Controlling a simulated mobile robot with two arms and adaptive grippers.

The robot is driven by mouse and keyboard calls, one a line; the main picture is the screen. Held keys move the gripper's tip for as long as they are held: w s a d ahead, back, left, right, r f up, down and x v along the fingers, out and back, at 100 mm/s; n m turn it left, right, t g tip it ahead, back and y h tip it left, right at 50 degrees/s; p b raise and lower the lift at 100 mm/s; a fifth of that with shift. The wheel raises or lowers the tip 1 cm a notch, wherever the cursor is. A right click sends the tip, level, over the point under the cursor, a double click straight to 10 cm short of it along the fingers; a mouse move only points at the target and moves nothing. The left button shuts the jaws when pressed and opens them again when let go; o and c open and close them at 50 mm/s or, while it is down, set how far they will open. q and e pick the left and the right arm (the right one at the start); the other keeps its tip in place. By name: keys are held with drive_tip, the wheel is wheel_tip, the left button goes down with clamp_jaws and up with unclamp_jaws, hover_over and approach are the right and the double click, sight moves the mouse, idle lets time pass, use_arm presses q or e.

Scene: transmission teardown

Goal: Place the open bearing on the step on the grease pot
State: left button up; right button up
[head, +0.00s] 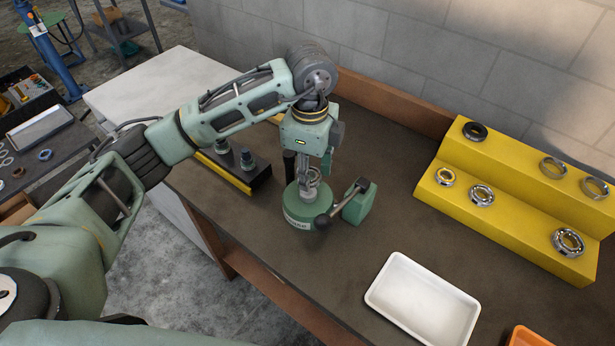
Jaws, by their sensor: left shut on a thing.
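The green grease pot (296,214), with a pale label around its side, stands on the dark bench. My left gripper (313,176) points down over the pot and is shut on a small metallic ring that looks like the open bearing (314,184). The bearing is at or just above the top of the pot; I cannot tell whether it touches. The gripper fingers partly hide it. The yellow two-level step (525,215) stands at the right, with bearings and rings on both levels. My right gripper is not in view.
A green block (361,202) with a dark-knobbed lever stands close to the pot's right. A black and yellow holder (235,172) with metal parts is to the left. A white tray (424,300) and an orange bin (527,336) lie at the front right.

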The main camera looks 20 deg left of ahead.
use_arm(q)
wheel_tip(320, 180, down, 4)
drive_tip(key=shift+a+r+p, duration=0.1)
drive_tip(key=shift+r+p, duration=0.05)
drive_tip(key=shift+p, duration=0.7)
drive_tip(key=shift+f, duration=0.25)
drive_tip(key=shift+f, duration=0.1)
drive_tip(key=shift+f, duration=0.15)
drive_tip(key=o, duration=1.2)
drive_tip(key=shift+o, duration=0.2)
